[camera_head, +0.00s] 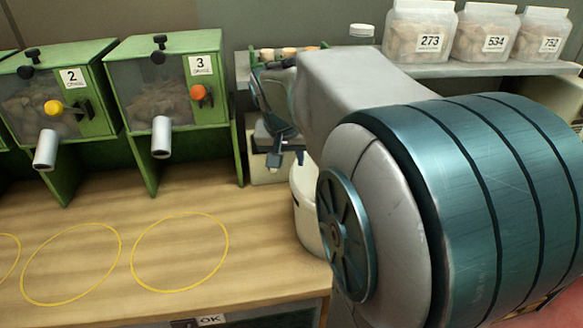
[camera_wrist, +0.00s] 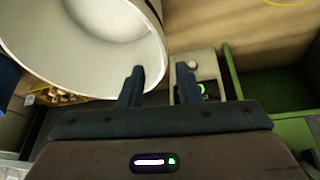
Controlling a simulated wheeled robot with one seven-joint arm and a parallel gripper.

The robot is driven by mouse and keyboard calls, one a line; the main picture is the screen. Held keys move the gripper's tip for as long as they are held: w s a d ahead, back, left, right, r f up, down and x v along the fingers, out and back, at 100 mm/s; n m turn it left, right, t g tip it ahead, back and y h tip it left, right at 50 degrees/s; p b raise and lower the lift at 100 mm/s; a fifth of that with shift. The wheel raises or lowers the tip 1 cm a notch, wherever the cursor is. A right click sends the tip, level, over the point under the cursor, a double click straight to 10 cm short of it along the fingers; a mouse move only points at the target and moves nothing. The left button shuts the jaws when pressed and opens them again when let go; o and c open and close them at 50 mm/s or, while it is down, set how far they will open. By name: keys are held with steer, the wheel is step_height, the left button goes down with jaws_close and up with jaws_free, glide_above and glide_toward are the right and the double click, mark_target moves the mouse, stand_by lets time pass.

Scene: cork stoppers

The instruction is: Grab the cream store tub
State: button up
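The cream tub (camera_head: 306,212) stands on the wooden counter, mostly hidden behind my arm in the head view. In the wrist view the round, open-topped tub (camera_wrist: 60,45) fills the upper left, and its pale inside shows. My gripper (camera_wrist: 160,78) is open, with a clear gap between its two dark fingers. In that view the left finger overlaps the tub and the right finger lies just outside its right edge. The tub's wall shows in the gap; I cannot tell whether either finger touches it. In the head view my gripper (camera_head: 286,158) points down above and behind the tub.
Green dispensers numbered 2 (camera_head: 45,105) and 3 (camera_head: 170,90) stand at the left. Yellow rings (camera_head: 180,252) mark the bare counter (camera_head: 130,195) before them. A shelf (camera_head: 470,70) holds jars labelled 273 (camera_head: 425,30), 534 (camera_head: 485,32) and 752 (camera_head: 541,35). Small corks (camera_head: 290,52) stand behind my arm.

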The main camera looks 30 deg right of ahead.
steer(key=x, duration=0.7)
steer(key=shift+w+f, duration=0.1)
steer(key=shift+f, duration=0.15)
steer(key=shift+p+x, duration=0.55)
steer(key=shift+x, duration=2.05)
steer(key=shift+w+d+r, duration=0.15)
jaws_close()
